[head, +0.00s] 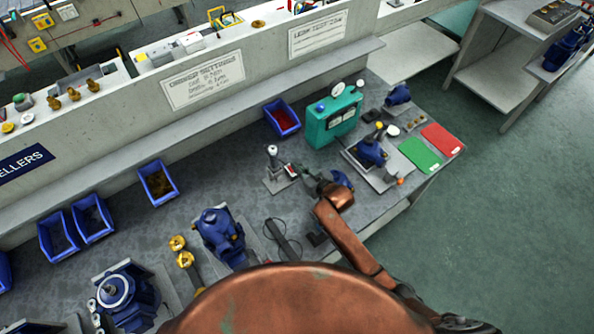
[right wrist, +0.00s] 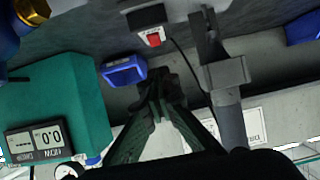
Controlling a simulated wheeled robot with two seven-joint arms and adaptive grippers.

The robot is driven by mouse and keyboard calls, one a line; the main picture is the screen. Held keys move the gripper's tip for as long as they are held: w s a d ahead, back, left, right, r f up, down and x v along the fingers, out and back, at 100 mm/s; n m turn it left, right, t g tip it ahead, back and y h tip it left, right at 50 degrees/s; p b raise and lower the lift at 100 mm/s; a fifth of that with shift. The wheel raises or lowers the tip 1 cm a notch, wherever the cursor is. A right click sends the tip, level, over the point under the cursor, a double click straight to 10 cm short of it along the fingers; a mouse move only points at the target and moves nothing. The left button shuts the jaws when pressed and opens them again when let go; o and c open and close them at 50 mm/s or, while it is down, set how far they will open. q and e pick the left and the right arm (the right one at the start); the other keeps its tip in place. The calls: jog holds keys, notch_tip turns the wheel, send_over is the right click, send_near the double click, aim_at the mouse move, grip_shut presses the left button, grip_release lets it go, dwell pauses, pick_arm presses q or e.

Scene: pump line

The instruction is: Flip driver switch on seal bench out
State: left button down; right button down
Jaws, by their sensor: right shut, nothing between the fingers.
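The driver switch (head: 291,170) is a small box with a red rocker on the seal bench (head: 215,165), beside the upright driver stand (head: 273,165). In the right wrist view the red rocker (right wrist: 153,39) sits on a white-edged dark box with a cable; I cannot tell which way it is flipped. My right gripper (head: 306,174) is just right of the switch in the head view. In the right wrist view its fingers (right wrist: 158,82) are together and empty, and a gap shows between the tips and the switch in the picture. My left gripper is not in view.
A teal test box (head: 332,118) stands behind the gripper. A blue bin with red contents (head: 282,119) is near the back ledge. Blue pumps (head: 217,235) stand at the front left. Green (head: 420,154) and red (head: 442,139) mats lie at the right end.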

notch_tip(320, 180, up, 8)
jog(key=shift+f, duration=0.25)
dwell(0.5)
